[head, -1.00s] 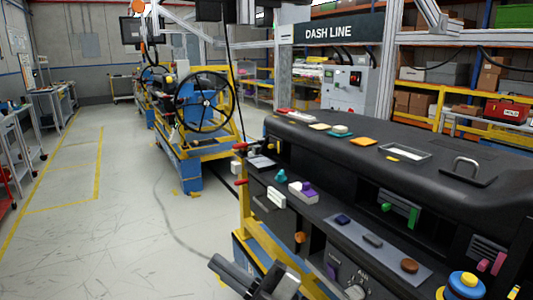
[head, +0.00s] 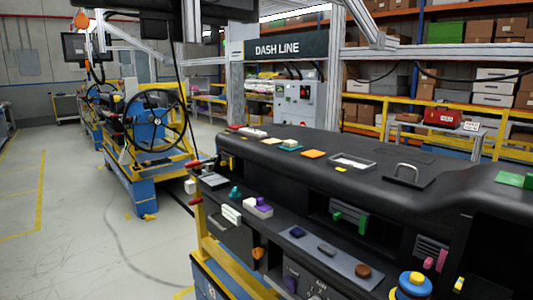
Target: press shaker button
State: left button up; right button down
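The black dashboard module (head: 330,150) stands at the right on a yellow and blue frame. It carries several coloured controls, and I cannot tell which one is the shaker button. A blue round knob with a yellow base (head: 413,284) is at the lower right. A brown round button (head: 363,270), a dark grey one (head: 327,250) and a dark blue one (head: 297,232) sit on a grey strip. A purple block on a white base (head: 259,207) and a teal knob (head: 235,193) are at the dashboard's left end. Neither of my grippers is in view.
A blue and yellow stand with a steering wheel (head: 156,117) is at the left, behind the dashboard. A grey control cabinet (head: 298,100) and shelves with boxes (head: 445,32) stand behind. The floor (head: 75,240) at the left is open, with a cable across it.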

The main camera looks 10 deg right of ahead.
aim_at(415, 278)
jog(key=z, duration=1.3)
